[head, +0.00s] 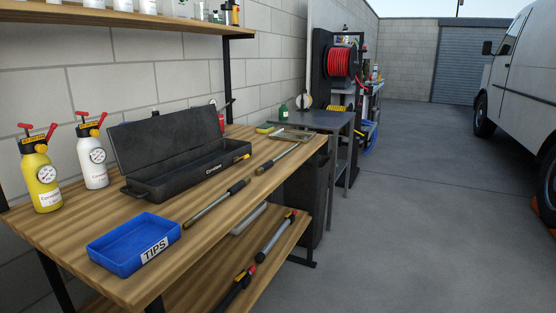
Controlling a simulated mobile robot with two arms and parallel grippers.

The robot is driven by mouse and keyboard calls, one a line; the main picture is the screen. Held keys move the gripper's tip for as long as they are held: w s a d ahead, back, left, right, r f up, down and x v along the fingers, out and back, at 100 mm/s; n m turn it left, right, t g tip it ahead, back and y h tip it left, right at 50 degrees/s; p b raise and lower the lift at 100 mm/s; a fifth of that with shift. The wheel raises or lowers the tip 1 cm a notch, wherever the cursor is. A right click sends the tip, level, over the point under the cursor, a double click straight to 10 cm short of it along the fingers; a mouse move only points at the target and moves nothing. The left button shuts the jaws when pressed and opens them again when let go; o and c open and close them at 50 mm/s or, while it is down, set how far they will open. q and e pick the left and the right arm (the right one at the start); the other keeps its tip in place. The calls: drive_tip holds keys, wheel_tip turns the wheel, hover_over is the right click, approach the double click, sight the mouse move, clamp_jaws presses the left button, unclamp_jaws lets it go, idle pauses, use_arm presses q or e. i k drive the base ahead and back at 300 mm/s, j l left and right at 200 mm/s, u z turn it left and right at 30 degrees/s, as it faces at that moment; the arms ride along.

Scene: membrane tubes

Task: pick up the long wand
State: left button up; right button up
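Two slim metal wands lie nearly in line along the front edge of the wooden workbench. The nearer wand (211,207) has a dark grip at its far end and looks the longer of the two. The farther wand (279,158) has a dark grip at its near end. A small gap seems to part them. I cannot tell for certain which one is the long wand. Neither of my grippers is in view.
The bench (85,234) also holds an open black case (160,189), a blue TIPS tray (121,256), a yellow sprayer (41,183) and a white sprayer (92,165). Tools lie on the lower shelf (200,279). A grey table (318,120) stands beyond.

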sight(269, 163)
drive_tip(key=i+l+u, duration=0.25)
drive_tip(key=i+l, duration=0.2)
drive_tip(key=i+l+u, duration=0.3)
drive_tip(key=l, duration=0.25)
drive_tip(key=i, duration=0.1)
